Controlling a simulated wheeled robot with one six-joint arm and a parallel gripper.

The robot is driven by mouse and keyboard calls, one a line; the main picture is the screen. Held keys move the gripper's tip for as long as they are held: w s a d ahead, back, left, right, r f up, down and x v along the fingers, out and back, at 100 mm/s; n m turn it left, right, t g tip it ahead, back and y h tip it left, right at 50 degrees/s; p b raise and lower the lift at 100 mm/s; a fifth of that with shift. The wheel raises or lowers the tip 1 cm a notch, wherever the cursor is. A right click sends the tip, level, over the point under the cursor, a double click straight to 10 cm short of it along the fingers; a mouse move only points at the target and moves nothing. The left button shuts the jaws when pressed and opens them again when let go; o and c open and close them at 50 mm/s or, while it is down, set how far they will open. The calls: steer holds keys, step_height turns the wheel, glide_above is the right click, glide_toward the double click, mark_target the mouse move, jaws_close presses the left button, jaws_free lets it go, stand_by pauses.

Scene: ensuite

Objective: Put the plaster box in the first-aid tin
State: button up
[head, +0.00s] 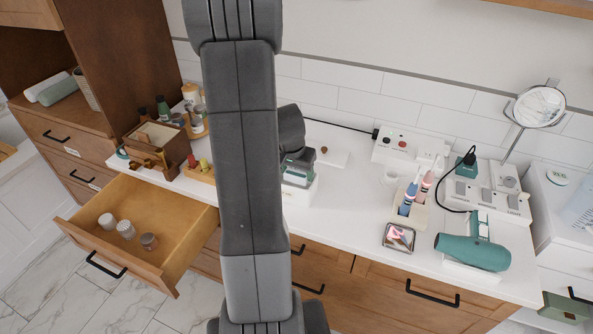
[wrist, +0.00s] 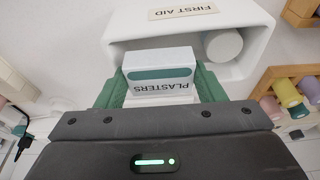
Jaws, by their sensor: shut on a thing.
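The plaster box (wrist: 160,88), white with a teal stripe and the word PLASTERS, is held between the green finger pads of my gripper (wrist: 160,80) in the wrist view. The first-aid tin (wrist: 118,45) is a white open container with a FIRST AID label. A white roll (wrist: 224,45) lies inside it at the right. The plaster box overlaps the tin's opening; I cannot tell whether it touches the floor of the tin. In the head view my gripper (head: 298,160) is over the tin (head: 300,192), partly hidden by my arm.
An open drawer (head: 190,230) at the left holds several small jars. A wooden box (head: 157,148) and bottles stand on the counter's left. To the right are a toothbrush holder (head: 412,210), a teal hairdryer (head: 472,252), a power strip (head: 490,200) and a round mirror (head: 540,106).

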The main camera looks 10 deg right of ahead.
steer(key=shift+f+b, duration=0.4)
steer(key=shift+b, duration=0.05)
steer(key=shift+f+b, duration=0.25)
steer(key=shift+b, duration=0.1)
steer(key=shift+r, duration=0.1)
steer(key=o, duration=0.9)
steer(key=shift+o, duration=0.2)
steer(key=shift+r+p, duration=0.8)
steer(key=shift+p, duration=0.3)
steer(key=shift+r+b, duration=0.3)
steer(key=shift+r, duration=0.1)
steer(key=v, duration=1.1)
steer(key=shift+s+b, duration=0.2)
steer(key=shift+b, duration=0.15)
steer(key=shift+a+f, duration=0.15)
steer(key=shift+f, duration=0.05)
